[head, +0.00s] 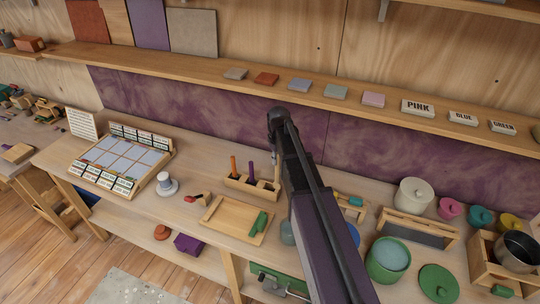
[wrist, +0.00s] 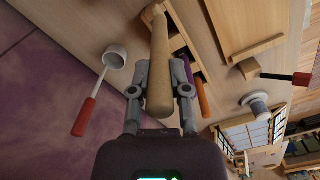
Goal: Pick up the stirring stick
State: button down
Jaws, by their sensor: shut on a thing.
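The stirring stick (wrist: 159,60) is a pale wooden rod, thicker at its near end, in the middle of the wrist view. My gripper (wrist: 160,72) is shut on it, one finger on each side. The stick's far end runs out toward the top of the wrist view, beside the wooden holder (wrist: 192,70). In the head view, the holder (head: 236,182) stands on the bench with an orange tool (head: 233,166) and a purple tool (head: 251,169) upright in it. My arm covers much of that area, and the gripper is hard to make out there.
A wooden tray (head: 222,232) with a green-handled tool (head: 260,222) lies in front of the holder. Pots, including a green one (head: 377,267), stand at the right. A shelf (head: 215,82) with tiles runs above the bench. A red-handled ladle (wrist: 85,117) is near the gripper.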

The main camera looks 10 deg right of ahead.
jog(key=s+d, duration=0.9)
jog(key=s, duration=0.2)
jog(key=shift+s, duration=0.15)
jog(key=shift+r, duration=0.1)
dwell(0.3)
